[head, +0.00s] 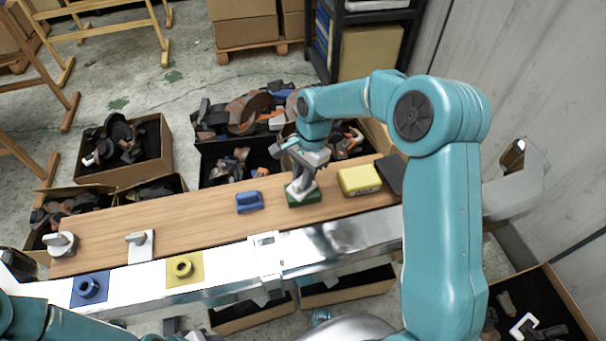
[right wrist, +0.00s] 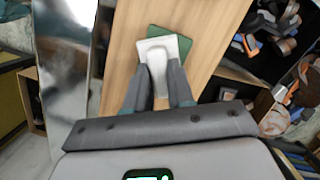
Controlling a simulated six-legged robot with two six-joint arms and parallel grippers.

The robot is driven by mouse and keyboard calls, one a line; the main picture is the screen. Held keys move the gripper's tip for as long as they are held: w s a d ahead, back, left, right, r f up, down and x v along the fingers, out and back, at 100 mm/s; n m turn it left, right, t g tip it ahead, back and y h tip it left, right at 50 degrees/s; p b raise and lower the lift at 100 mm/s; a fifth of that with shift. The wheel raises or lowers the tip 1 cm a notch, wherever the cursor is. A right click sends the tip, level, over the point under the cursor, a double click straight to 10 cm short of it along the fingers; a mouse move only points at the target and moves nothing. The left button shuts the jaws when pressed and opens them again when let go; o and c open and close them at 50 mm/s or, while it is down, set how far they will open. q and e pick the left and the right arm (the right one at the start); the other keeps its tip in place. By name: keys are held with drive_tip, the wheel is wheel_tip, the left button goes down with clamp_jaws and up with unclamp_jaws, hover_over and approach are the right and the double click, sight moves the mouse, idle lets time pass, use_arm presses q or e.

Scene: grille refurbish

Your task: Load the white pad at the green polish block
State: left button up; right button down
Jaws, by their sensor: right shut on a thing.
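The green polish block (head: 304,201) lies on the wooden board, right of the middle. My right gripper (head: 302,178) points down over it, shut on the upright handle of the white pad (head: 306,190). In the right wrist view the white pad (right wrist: 178,47) sits between my fingers (right wrist: 159,88). It overlaps the green block (right wrist: 187,50), which shows past its edges. Pad and block look very close or touching; I cannot tell for sure. My left arm (head: 40,322) enters at lower left; a dark part at the left edge may be its gripper (head: 18,263), jaws unclear.
The wooden board (head: 200,220) also carries a blue handled block (head: 249,202), a yellow block (head: 360,180) and a dark block (head: 391,174). A blue plate (head: 90,288) and a yellow plate (head: 184,269) lie on the front metal rail. Cartons of dark parts (head: 125,150) stand behind.

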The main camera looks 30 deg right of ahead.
drive_tip(key=shift+a+p+v, duration=0.25)
drive_tip(key=shift+p+v, duration=0.7)
drive_tip(key=shift+v, duration=0.2)
drive_tip(key=shift+a+p+v, duration=0.2)
drive_tip(key=shift+p+v, duration=0.7)
drive_tip(key=shift+v, duration=0.25)
drive_tip(key=shift+a+p+v, duration=0.25)
drive_tip(key=shift+p+v, duration=0.7)
drive_tip(key=shift+v, duration=0.15)
drive_tip(key=shift+s+r, duration=0.15)
drive_tip(key=shift+s, duration=0.05)
drive_tip(key=shift+a+r, duration=0.1)
drive_tip(key=shift+r, duration=0.1)
drive_tip(key=s+a+r+n+g+h+p, duration=0.1)
drive_tip(key=a+r+n+p, duration=0.1)
drive_tip(key=r+n+p, duration=0.2)
drive_tip(key=s+a+r+n+h+p, duration=0.1)
drive_tip(key=s+a+r+n+p, duration=0.1)
drive_tip(key=r+n+p, duration=0.3)
wheel_tip(320, 180, up, 3)
drive_tip(key=a+n, duration=0.1)
drive_tip(key=n, duration=0.5)
drive_tip(key=shift+s+g, duration=0.3)
drive_tip(key=shift+g, duration=0.1)
